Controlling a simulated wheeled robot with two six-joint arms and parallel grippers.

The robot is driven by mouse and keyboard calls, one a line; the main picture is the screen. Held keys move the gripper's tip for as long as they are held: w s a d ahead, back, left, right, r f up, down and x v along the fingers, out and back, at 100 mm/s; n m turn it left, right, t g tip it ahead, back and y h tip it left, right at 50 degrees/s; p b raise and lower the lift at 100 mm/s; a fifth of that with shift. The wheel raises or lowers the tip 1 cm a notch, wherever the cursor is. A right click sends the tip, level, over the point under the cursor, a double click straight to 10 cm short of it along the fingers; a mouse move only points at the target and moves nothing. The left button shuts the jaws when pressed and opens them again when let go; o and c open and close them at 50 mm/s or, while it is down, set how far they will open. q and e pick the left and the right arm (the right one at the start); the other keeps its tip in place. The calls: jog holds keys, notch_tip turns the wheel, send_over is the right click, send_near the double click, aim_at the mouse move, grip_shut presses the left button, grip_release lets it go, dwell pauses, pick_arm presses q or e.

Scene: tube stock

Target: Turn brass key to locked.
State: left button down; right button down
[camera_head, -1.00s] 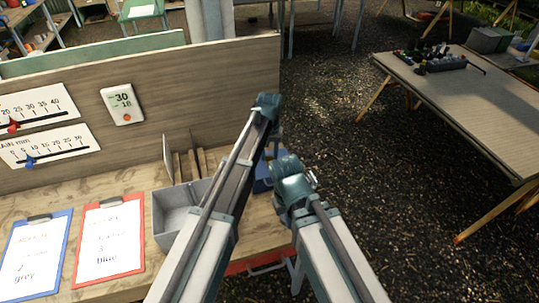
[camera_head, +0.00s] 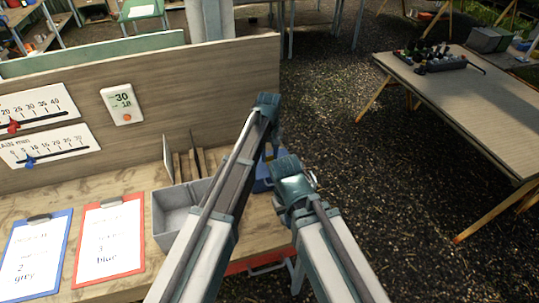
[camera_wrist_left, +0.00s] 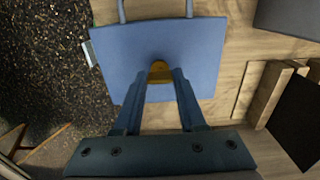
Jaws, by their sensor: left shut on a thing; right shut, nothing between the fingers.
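The brass key (camera_wrist_left: 159,72) shows as a small yellow-brown piece between my left fingertips, against a blue box (camera_wrist_left: 118,62) with a handle. My left gripper (camera_wrist_left: 160,80) is shut on the key; the fingers hide part of it, and I cannot read its lock position. In the head view the blue box (camera_head: 261,185) stands at the bench's right end, largely hidden by my arms. My left gripper (camera_head: 272,150) is above it, mostly hidden. My right gripper (camera_head: 306,184) is beside the box, to its right; its fingertips are hard to see.
A grey open bin (camera_head: 172,222) stands left of my left arm, with wooden slats (camera_head: 190,165) behind it. Clipboards (camera_head: 110,240) lie on the bench. A wooden panel (camera_head: 200,90) closes the back. Gravel floor (camera_head: 400,190) is open to the right.

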pick_arm(q)
jog(key=shift+c, duration=2.4)
grip_release()
jog(key=shift+r, duration=0.15)
notch_tip(320, 180, up, 14)
jog(key=p, duration=1.3)
jog(key=shift+f+p, duration=0.25)
jog(key=shift+p, duration=0.15)
